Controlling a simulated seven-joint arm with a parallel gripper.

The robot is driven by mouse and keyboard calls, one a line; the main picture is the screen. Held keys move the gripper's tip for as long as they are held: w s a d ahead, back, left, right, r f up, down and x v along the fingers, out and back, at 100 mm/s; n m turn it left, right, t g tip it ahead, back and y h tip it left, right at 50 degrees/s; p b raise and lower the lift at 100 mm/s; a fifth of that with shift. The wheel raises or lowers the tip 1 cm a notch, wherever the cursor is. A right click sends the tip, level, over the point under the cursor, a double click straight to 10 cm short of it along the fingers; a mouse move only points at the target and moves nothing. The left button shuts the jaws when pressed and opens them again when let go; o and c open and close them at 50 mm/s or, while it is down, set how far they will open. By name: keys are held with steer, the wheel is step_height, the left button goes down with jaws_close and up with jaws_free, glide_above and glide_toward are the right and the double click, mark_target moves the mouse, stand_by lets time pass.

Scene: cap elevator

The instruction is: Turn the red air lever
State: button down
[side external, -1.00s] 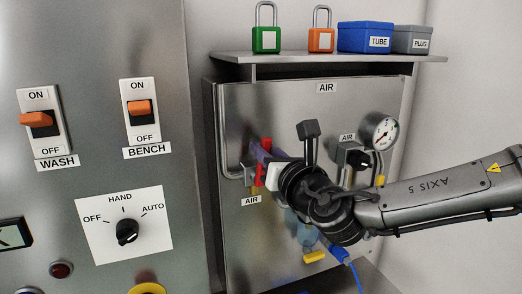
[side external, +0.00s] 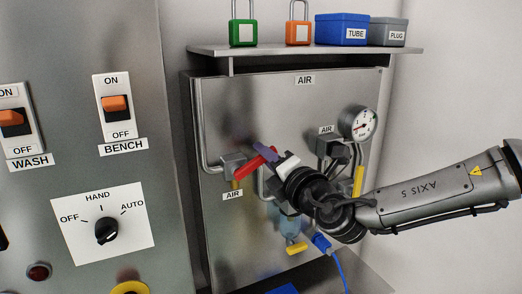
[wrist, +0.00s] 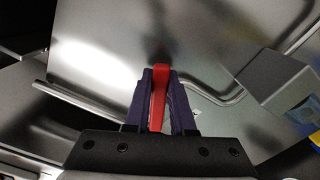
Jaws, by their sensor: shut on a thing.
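The red air lever (side external: 255,163) is on the valve at the left of the steel AIR panel. It slants up to the right from the valve body (side external: 231,164). My gripper (side external: 268,152) is at the lever's outer part, with its purple fingers on it. In the wrist view the red lever (wrist: 158,97) runs between the two purple fingers of my gripper (wrist: 158,92), which are shut on it. The lever's outer end is partly hidden by the fingers in the side view.
A gauge (side external: 359,123) and a second valve (side external: 333,148) sit to the right on the panel (side external: 265,100). A shelf (side external: 300,50) above holds green (side external: 243,32) and orange (side external: 298,33) padlocks and two boxes. A blue hose (side external: 338,262) hangs below my arm.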

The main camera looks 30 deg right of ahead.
steer(key=shift+d+f+m, duration=0.2)
steer(key=shift+f+m, duration=0.5)
steer(key=shift+m, duration=0.65)
steer(key=shift+d+f+m, duration=0.15)
steer(key=shift+f+m, duration=0.55)
steer(key=shift+m, duration=0.65)
steer(key=c, duration=0.8)
jaws_free()
steer(key=shift+o, duration=0.2)
steer(key=s, duration=1.4)
steer(key=shift+w, duration=0.1)
